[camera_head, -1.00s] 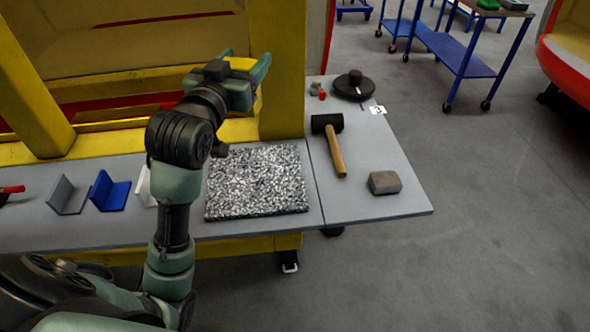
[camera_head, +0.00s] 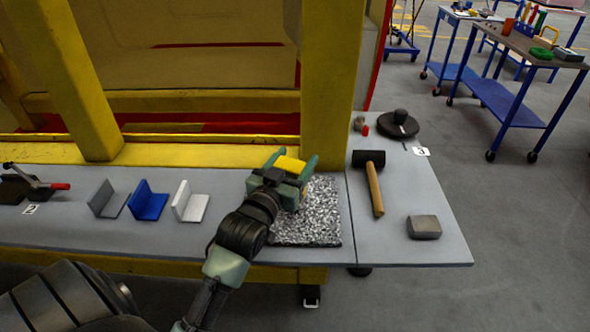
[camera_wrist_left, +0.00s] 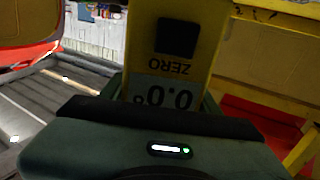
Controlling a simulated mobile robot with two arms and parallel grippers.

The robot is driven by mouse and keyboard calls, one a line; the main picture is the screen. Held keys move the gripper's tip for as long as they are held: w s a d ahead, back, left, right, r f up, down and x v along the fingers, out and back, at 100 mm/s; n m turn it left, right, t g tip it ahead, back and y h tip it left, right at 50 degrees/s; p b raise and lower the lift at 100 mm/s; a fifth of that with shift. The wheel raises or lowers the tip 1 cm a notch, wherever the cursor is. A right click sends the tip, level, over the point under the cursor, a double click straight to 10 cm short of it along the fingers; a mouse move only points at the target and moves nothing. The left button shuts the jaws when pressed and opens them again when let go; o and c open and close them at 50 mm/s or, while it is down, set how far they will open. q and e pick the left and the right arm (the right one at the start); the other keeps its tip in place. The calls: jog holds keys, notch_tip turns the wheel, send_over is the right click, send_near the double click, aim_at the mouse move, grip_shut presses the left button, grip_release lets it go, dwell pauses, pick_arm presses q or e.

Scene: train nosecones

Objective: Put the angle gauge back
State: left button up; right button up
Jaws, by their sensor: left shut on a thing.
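The angle gauge is a yellow block; its top shows in the head view (camera_head: 290,164) between the fingers of my left gripper (camera_head: 292,168). In the left wrist view the gauge (camera_wrist_left: 190,70) fills the middle, with a dark button marked ZERO and a display reading 0.0°, upside down. My left gripper is shut on it. In the head view it appears over the back left part of the speckled granite pad (camera_head: 318,215); I cannot tell whether the gauge touches the pad. My right gripper is not in view.
Grey (camera_head: 108,199), blue (camera_head: 148,201) and white (camera_head: 190,202) angle brackets stand left on the bench (camera_head: 410,190). A mallet (camera_head: 374,185), a grey block (camera_head: 424,227) and a black disc (camera_head: 398,125) lie right. A yellow post (camera_head: 328,80) rises behind the pad.

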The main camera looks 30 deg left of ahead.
pick_arm(q)
jog(key=shift+f, duration=1.3)
jog(key=shift+f, duration=0.2)
jog(key=o, duration=1.6)
jog(key=shift+r, duration=0.1)
